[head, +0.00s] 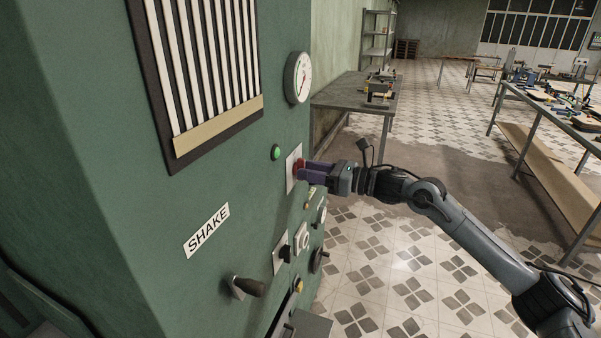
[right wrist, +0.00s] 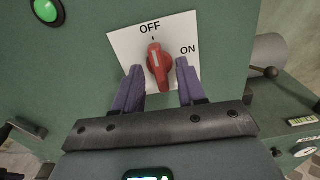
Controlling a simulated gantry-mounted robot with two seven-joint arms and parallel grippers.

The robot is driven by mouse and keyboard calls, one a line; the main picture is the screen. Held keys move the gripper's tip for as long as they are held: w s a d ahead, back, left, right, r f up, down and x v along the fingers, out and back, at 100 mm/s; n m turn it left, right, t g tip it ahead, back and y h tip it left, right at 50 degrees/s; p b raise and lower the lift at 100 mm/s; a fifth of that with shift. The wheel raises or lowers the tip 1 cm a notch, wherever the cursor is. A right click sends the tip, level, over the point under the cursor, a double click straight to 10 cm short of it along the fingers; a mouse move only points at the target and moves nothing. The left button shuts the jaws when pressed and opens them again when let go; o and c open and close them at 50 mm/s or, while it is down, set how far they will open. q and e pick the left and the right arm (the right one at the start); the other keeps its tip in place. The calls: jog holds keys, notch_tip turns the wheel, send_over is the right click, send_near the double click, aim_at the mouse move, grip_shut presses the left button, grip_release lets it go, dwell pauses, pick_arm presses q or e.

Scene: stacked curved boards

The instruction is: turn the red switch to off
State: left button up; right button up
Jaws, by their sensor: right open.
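The red switch (right wrist: 158,68) sits on a white plate (right wrist: 125,45) with OFF printed above it and ON to its upper right. Its pale pointer line points up, close to the OFF mark. My right gripper (right wrist: 160,72) is open, with one purple finger on each side of the knob; I cannot tell whether either touches it. In the head view the red switch (head: 298,168) is partly hidden by my right gripper (head: 305,172), which reaches the panel from the right. My left gripper is not in view.
The green machine panel (head: 120,200) carries a green light (head: 276,152), a round gauge (head: 298,78), a SHAKE label (head: 206,230) and a dark-handled lever (head: 247,287). More knobs lie below the switch. A metal table (head: 345,92) stands behind; tiled floor is open to the right.

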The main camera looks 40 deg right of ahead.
pick_arm(q)
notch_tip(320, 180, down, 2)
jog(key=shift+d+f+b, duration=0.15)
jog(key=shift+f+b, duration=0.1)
jog(key=shift+b, duration=0.75)
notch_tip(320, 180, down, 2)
jog(key=shift+b, duration=1)
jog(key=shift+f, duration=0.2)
pick_arm(e)
jog(key=v, duration=0.5)
jog(key=shift+s+d, duration=0.15)
jog(key=shift+s, duration=0.15)
